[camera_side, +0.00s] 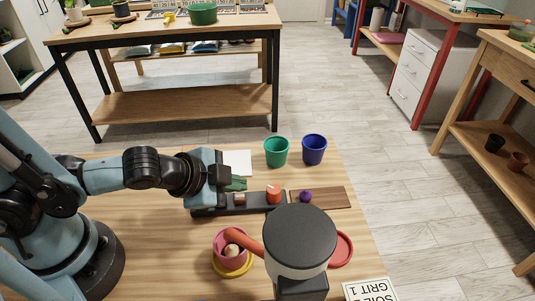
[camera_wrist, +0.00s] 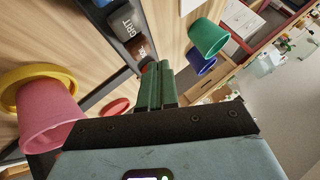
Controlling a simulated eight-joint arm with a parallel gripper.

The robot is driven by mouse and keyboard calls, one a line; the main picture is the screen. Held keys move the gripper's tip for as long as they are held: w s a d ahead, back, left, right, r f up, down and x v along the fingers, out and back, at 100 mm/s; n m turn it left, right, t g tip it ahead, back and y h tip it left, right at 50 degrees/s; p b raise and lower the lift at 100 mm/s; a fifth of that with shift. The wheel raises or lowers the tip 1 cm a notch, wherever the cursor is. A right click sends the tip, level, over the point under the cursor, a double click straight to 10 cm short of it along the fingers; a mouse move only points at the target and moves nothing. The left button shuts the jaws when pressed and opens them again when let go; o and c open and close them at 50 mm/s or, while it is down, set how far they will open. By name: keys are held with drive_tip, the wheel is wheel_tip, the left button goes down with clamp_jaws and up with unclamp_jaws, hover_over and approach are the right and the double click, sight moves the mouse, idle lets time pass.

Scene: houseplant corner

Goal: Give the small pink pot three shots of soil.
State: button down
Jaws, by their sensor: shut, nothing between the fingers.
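The pink pot (camera_side: 217,244) stands on a yellow saucer (camera_side: 246,268); a pale rounded lump shows inside it. The orange spout (camera_side: 244,238) of a dispenser with a dark grey round top (camera_side: 299,236) reaches over the pot. A black control bar (camera_side: 257,208) carries a beige button (camera_side: 239,198) and an orange-red knob (camera_side: 274,193). In the wrist view, part of the bar reads GRIT (camera_wrist: 124,22). My gripper (camera_side: 237,183) is shut and empty, its green fingers just above and behind the bar. The fingers also show in the wrist view (camera_wrist: 157,72), with the pink pot (camera_wrist: 48,112) at left.
A green pot (camera_side: 276,152) and a blue pot (camera_side: 314,149) stand behind the bar. A purple ball (camera_side: 305,197) rests on a brown board (camera_side: 333,198). A red saucer (camera_side: 342,249) lies right of the dispenser. A card (camera_side: 369,290) reads SOIL 2, GRIT 1.

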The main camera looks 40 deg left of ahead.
sight(236, 199)
drive_tip(key=shift+r, duration=0.1)
drive_tip(key=shift+r, duration=2.4)
drive_tip(key=a+r+n+g+y, duration=0.1)
drive_tip(key=a+r+n, duration=0.3)
drive_tip(key=a+n, duration=0.6)
drive_tip(key=shift+a+n+g, duration=0.4)
drive_tip(key=shift+a+g, duration=0.1)
drive_tip(key=shift+a, duration=0.5)
drive_tip(key=shift+w, duration=0.15)
